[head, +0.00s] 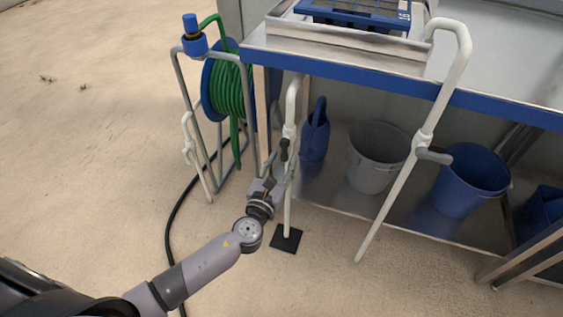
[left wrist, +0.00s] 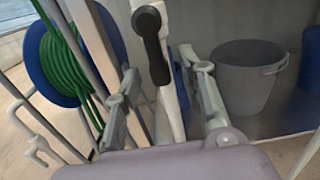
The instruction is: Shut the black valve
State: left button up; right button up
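The black valve (head: 284,149) is a short lever on a thin white standpipe (head: 290,110) beside the bench's front left leg. In the left wrist view the black lever (left wrist: 153,48) hangs down from its round pivot, roughly along the pipe (left wrist: 168,100). My left gripper (head: 281,163) is just below the lever in the head view. In the left wrist view its two fingers (left wrist: 160,68) are spread apart, with the pipe and the lever's lower end appearing between them. Whether a finger touches the lever cannot be told. My right gripper is not in view.
A second white pipe (head: 398,190) with a grey lever (head: 434,156) stands to the right. A green hose reel (head: 229,88) and a small white tap pipe (head: 190,150) are at left. A grey bucket (head: 376,160) and a blue bucket (head: 468,180) sit on the lower shelf.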

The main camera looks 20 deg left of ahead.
pick_arm(q)
grip_shut()
